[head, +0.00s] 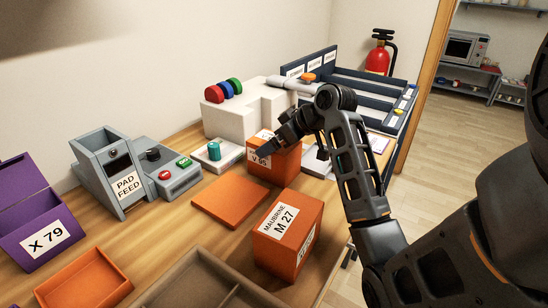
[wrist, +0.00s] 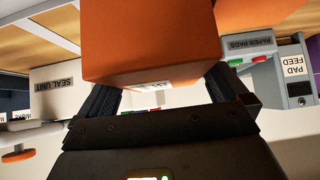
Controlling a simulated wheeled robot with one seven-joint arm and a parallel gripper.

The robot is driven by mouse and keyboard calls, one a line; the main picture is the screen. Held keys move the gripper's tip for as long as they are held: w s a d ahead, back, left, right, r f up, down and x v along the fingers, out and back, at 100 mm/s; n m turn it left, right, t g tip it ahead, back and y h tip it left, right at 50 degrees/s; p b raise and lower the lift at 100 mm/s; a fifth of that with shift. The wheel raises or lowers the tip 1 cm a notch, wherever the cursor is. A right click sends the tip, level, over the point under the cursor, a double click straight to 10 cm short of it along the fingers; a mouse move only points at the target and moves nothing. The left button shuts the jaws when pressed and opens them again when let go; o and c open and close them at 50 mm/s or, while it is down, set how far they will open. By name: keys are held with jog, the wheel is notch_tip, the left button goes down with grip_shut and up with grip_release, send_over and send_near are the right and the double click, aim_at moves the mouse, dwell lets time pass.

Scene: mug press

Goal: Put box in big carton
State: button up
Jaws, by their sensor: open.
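An orange box with a white label reading about V 85 (head: 274,166) stands on the wooden table beside the white machine. My gripper (head: 268,147) is at its top left, and my arm hides part of it. In the wrist view an orange box (wrist: 150,45) fills the space between the two fingers of my gripper (wrist: 160,88), which are open around it. A second orange box marked MAUBIRINE M 27 (head: 287,235) stands nearer, at the table's front. A brown divided carton (head: 183,285) is cut off at the bottom edge.
A flat orange piece (head: 230,201) lies left of the boxes. An orange tray (head: 85,283), a purple X 79 container (head: 38,220) and a grey pad feed unit (head: 118,178) stand left. A white machine (head: 247,112) and blue rack (head: 360,90) are behind.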

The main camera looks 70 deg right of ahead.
jog(key=shift+w+d+f, duration=0.1)
jog(key=shift+w+f, duration=0.25)
jog(key=shift+f, duration=0.05)
jog(key=c, duration=1)
jog(key=shift+r, duration=0.5)
jog(key=r, duration=0.3)
jog(key=shift+s+d+r, duration=0.2)
jog(key=shift+d+r, duration=0.1)
jog(key=shift+r, duration=0.05)
jog(key=s+d+r, duration=0.6)
jog(key=s+d, duration=0.1)
jog(key=d, duration=0.1)
jog(key=shift+s+r, duration=0.2)
